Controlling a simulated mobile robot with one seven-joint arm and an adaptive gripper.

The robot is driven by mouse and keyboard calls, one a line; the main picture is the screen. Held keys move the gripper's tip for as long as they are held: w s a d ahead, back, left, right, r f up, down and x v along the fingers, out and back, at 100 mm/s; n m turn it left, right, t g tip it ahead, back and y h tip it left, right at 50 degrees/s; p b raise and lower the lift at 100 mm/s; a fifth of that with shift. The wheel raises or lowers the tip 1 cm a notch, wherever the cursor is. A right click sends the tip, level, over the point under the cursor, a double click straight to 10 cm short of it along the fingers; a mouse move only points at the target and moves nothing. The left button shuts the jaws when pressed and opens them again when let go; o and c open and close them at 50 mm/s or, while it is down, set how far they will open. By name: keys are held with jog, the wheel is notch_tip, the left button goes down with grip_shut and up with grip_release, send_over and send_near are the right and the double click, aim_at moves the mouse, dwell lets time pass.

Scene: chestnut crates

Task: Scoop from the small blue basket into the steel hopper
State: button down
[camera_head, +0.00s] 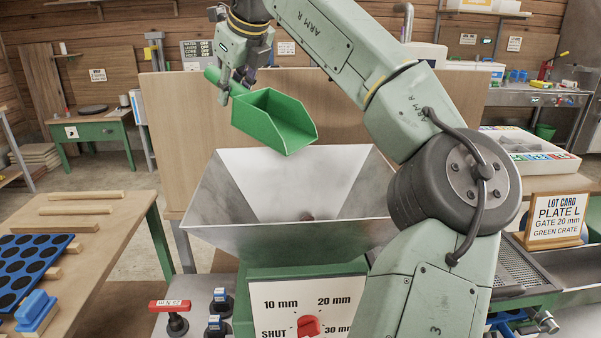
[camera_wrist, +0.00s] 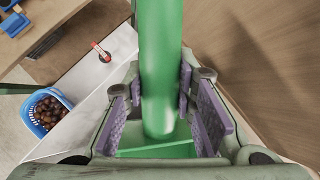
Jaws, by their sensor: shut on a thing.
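My gripper (camera_head: 236,84) is shut on the handle of a green scoop (camera_head: 272,122); in the wrist view the purple finger pads lie on both sides of the handle (camera_wrist: 161,70). The scoop hangs above the back of the steel hopper (camera_head: 285,238), its mouth tilted down to the right. The inside that shows looks bare green. Some small brown matter (camera_head: 309,216) shows at the hopper's bottom. The small blue basket (camera_wrist: 62,97) shows in the wrist view at the left, with brown chestnuts in it. It does not show in the head view.
A gate dial (camera_head: 308,326) is on the hopper's front; its setting is unclear. A red-tagged lever (camera_head: 171,305) stands left of it. A wooden panel (camera_head: 180,130) rises behind the hopper. A lot card (camera_head: 557,219) reads plate L, gate 20 mm, green crate. A blue holed plate (camera_head: 30,265) lies left.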

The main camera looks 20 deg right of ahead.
jog(key=shift+w+a+f+g+h, duration=0.25)
jog(key=shift+f+g+h, duration=0.15)
jog(key=shift+f, duration=0.35)
jog(key=shift+w+a+f+g+h, duration=0.15)
jog(key=shift+w+f+g+h, duration=0.2)
jog(key=shift+f, duration=0.45)
jog(key=shift+w+a+f+g+h, duration=0.2)
jog(key=shift+f+g, duration=0.25)
jog(key=shift+f, duration=0.3)
jog(key=shift+a+r, duration=0.1)
jog(key=shift+r, duration=2.95)
jog(key=shift+f, duration=0.15)
notch_tip(320, 180, down, 7)
jog(key=b, duration=0.7)
